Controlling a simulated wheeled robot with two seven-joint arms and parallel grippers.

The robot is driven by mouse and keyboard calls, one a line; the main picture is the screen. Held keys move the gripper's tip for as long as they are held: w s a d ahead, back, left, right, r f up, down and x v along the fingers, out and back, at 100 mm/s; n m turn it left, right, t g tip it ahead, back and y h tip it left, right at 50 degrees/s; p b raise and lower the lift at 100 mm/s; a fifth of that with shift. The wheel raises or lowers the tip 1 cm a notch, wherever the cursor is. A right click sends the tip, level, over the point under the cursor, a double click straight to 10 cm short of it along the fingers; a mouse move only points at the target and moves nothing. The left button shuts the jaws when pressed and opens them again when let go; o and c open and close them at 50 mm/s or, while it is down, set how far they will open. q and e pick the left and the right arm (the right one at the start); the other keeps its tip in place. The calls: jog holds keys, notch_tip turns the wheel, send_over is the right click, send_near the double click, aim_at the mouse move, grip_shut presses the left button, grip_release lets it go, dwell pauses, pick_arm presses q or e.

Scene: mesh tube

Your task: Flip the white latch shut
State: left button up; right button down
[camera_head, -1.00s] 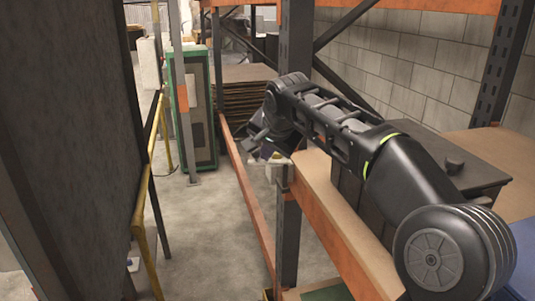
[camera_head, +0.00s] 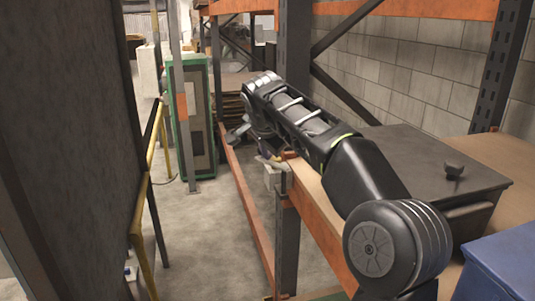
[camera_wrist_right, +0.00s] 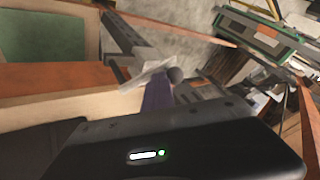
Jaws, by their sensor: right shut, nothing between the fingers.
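A small white box-like part (camera_head: 272,178) sits by the orange beam and dark post in the head view, partly below my right arm. I cannot make out the latch on it. In the right wrist view a flat white piece (camera_wrist_right: 147,75) sticks out beside a purple piece (camera_wrist_right: 158,98) and a dark round knob. It may be the latch, but the view is blurred. My right gripper (camera_head: 238,134) is shut and empty at the far end of my arm, above and left of the white part. My left gripper is out of view.
An orange shelf beam (camera_head: 327,222) and dark upright post (camera_head: 287,245) stand below my right arm. A dark lidded box (camera_head: 425,165) and a blue bin (camera_head: 505,265) are on the shelf at right. A yellow rail (camera_head: 148,215) runs left; the aisle floor between is clear.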

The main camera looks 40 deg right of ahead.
jog(key=shift+w+d+r, duration=0.1)
jog(key=shift+w+r, duration=0.2)
jog(key=shift+w, duration=0.3)
dwell(0.5)
dwell(0.8)
jog(key=shift+s+f+b, duration=0.2)
jog(key=shift+s+b, duration=0.15)
jog(key=shift+b, duration=0.3)
jog(key=shift+s+d+f, duration=0.1)
jog(key=shift+d, duration=0.15)
